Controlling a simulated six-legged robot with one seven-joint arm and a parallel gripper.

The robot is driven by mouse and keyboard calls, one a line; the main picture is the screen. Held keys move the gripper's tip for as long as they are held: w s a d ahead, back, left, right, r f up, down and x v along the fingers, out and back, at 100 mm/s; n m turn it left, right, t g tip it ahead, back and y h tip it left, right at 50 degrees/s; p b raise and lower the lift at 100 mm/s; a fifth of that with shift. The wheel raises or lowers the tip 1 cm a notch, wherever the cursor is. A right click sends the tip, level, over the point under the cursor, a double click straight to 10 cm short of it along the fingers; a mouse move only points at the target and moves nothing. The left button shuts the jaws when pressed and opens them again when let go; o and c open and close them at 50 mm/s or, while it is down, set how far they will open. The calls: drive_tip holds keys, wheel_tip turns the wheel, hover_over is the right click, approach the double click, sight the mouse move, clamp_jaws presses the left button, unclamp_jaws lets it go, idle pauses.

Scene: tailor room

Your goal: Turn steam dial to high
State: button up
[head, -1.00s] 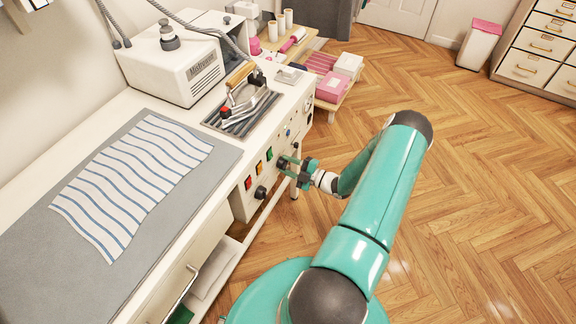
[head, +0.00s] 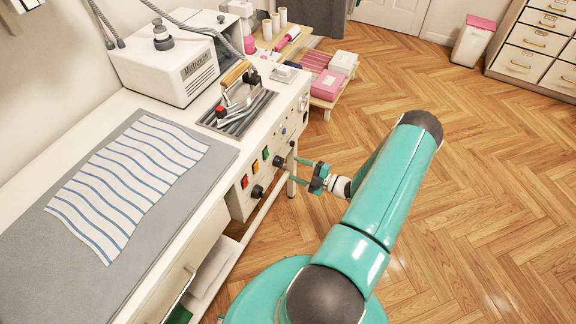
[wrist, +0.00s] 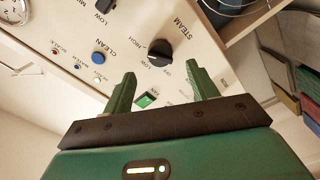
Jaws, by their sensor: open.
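The steam dial (wrist: 159,51) is a black knob on the cream control panel, with STEAM, HIGH and OFF printed around it. In the head view the dial (head: 279,161) is on the front panel of the ironing table. My gripper (wrist: 161,84) is open and empty, its two green fingers pointing at the panel on either side of the dial, apart from it.
A green switch (wrist: 146,99) and a blue CLEAN button (wrist: 98,57) are close to the dial. Another black knob (head: 257,191) and red and orange switches share the panel. An iron (head: 236,98) rests on its stand above. The wooden floor (head: 480,200) is clear at right.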

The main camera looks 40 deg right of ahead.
drive_tip(key=v, duration=0.8)
drive_tip(key=shift+s, duration=0.1)
idle(0.3)
